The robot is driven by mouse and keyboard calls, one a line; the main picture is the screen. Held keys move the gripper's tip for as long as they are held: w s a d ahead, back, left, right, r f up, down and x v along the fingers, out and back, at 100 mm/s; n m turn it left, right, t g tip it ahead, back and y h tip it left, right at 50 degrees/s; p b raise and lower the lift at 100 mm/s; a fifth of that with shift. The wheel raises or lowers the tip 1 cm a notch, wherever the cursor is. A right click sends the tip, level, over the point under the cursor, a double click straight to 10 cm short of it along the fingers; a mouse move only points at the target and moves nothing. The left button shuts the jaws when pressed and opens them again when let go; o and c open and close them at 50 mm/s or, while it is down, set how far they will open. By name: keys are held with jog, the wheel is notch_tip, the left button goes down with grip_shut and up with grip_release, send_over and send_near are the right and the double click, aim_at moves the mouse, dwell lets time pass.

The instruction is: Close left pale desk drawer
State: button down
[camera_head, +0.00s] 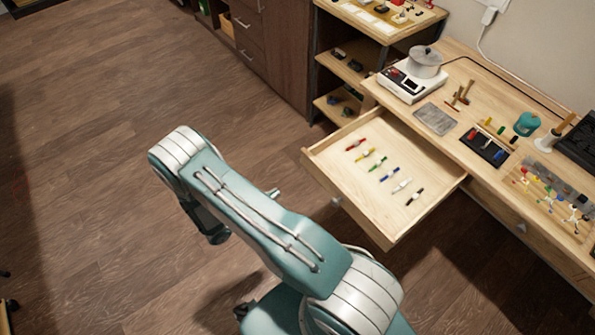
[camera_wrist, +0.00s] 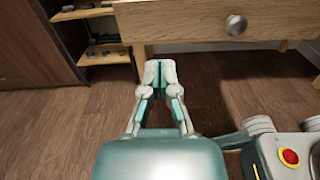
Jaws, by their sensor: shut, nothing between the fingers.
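The left pale desk drawer (camera_head: 335,148) is pulled far out from the desk in the head view. Several small coloured items (camera_head: 383,172) lie in a row inside it. Its front and round metal knob (camera_wrist: 236,25) show at the top of the wrist view. My gripper (camera_wrist: 160,68) is shut and empty in the wrist view, pointing toward the lower edge of the drawer front, left of the knob. I cannot tell whether it touches the drawer. In the head view my arm hides most of the gripper.
The pale desk (camera_head: 455,148) carries a white device with a pot (camera_head: 424,63), a teal container (camera_head: 527,124) and tools. A shelf (camera_head: 348,70) and dark cabinet (camera_head: 272,45) stand beyond the drawer.

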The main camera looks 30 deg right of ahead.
aim_at(314, 168)
jog(key=d, duration=0.9)
jog(key=w+d, duration=0.1)
jog(key=d, duration=0.3)
jog(key=shift+d+f, duration=0.2)
jog(key=shift+d, duration=0.2)
jog(key=shift+w+d, duration=0.1)
